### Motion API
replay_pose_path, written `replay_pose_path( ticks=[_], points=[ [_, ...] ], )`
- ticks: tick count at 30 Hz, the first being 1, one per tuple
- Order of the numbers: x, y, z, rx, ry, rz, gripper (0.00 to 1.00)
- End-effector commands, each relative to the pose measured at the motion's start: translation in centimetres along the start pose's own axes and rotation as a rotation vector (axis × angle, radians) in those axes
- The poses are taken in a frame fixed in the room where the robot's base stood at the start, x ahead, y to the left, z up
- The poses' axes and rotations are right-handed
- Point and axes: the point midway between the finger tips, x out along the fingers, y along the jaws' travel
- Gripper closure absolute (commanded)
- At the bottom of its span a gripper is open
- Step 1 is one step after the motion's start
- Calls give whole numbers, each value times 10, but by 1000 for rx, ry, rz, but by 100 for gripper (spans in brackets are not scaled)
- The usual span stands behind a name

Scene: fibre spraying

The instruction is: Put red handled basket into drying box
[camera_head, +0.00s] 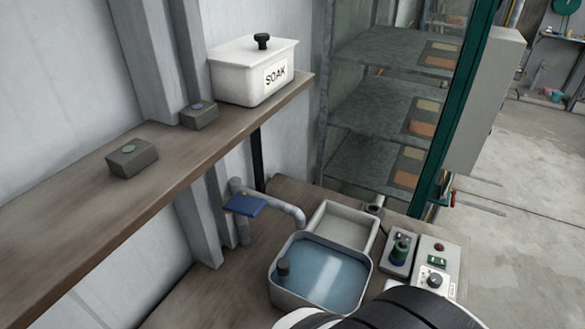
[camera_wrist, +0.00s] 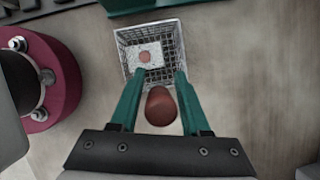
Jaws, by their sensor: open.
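A wire basket (camera_wrist: 128,38) lies below my gripper in the wrist view, near the top middle. A small reddish piece on a pale patch (camera_wrist: 146,57) shows inside it. A red-brown rounded handle (camera_wrist: 160,107) stands between the two green fingers of my gripper (camera_wrist: 157,82). The fingers are open, with a gap on both sides of the handle. The drying box seems to be the green-framed cabinet (camera_head: 372,113) in the head view, with several grey shelves behind glass. The basket and my fingers are not visible in the head view.
A water basin (camera_head: 335,290), a tray (camera_head: 345,225), a blue-handled tap (camera_head: 245,205) and control boxes (camera_head: 436,258) crowd the bench. A white SOAK box (camera_head: 236,80) sits on the wooden shelf (camera_head: 75,205). A dark red round object (camera_wrist: 55,75) is left of the basket.

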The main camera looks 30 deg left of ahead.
Motion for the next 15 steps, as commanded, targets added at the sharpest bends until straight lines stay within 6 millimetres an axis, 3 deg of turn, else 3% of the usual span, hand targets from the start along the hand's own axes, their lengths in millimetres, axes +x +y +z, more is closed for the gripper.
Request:
replay_pose_path(
  ticks=[1, 8, 15],
  points=[
    [0, 0, 0, 0, 0, 0, 57],
    [0, 0, 0, 0, -1, -1, 98],
    [-1, 0, 0, 0, -1, -1, 100]
  ],
)
